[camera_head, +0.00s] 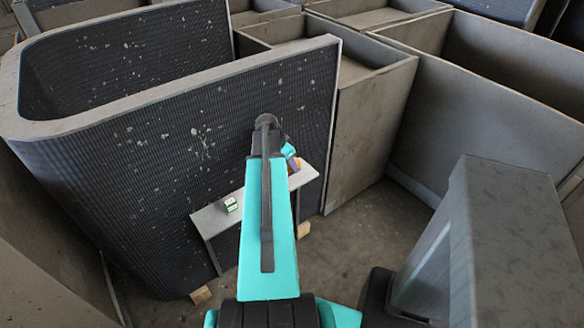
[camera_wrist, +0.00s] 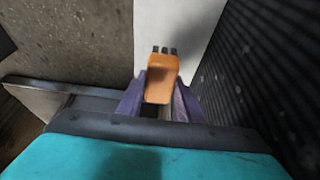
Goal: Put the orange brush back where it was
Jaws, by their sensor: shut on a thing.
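The orange brush (camera_wrist: 160,85) is in the middle of the wrist view, with dark bristle tufts at its far end. My gripper (camera_wrist: 158,105) is shut on it, with a purple finger on each side. In the head view only a small patch of orange (camera_head: 295,164) shows beyond my arm, at the right part of a small grey bench (camera_head: 210,222). My arm hides most of the gripper and brush there. A pale strip of surface (camera_wrist: 170,25) lies beyond the bristles in the wrist view. I cannot tell whether the brush touches it.
A small green and white box (camera_head: 230,204) sits on the bench's left part. A dark ribbed housing wall (camera_head: 130,160) rises close behind the bench. Grey panelled housings (camera_head: 375,125) stand to the right. Wood blocks (camera_head: 201,295) lie on the floor.

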